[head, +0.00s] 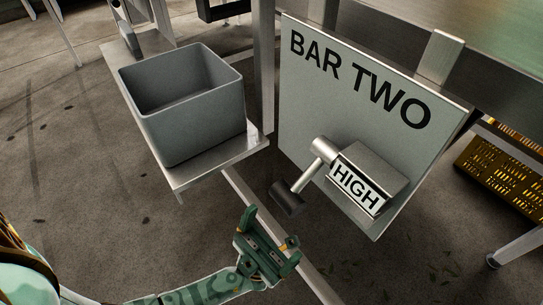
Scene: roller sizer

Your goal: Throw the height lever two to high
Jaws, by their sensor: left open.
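The panel marked BAR TWO (330,95) stands right of centre. A metal block with a white HIGH label (357,188) sticks out from its lower part. The lever (307,177) has a silver round pivot beside the block's left end and a rod that slants down and left to a dark cylindrical knob (287,198). My left gripper (266,244), green and dark, is open, below and slightly left of the knob in the picture. I see nothing between its fingers, and it appears apart from the knob. My right gripper is not in view.
A grey open bin (190,125) stands on a metal shelf (215,162) left of the panel. A metal post (264,65) rises between them, and a rail runs along the floor below. A yellow perforated crate (505,170) is at the right. The floor at lower left is mostly clear.

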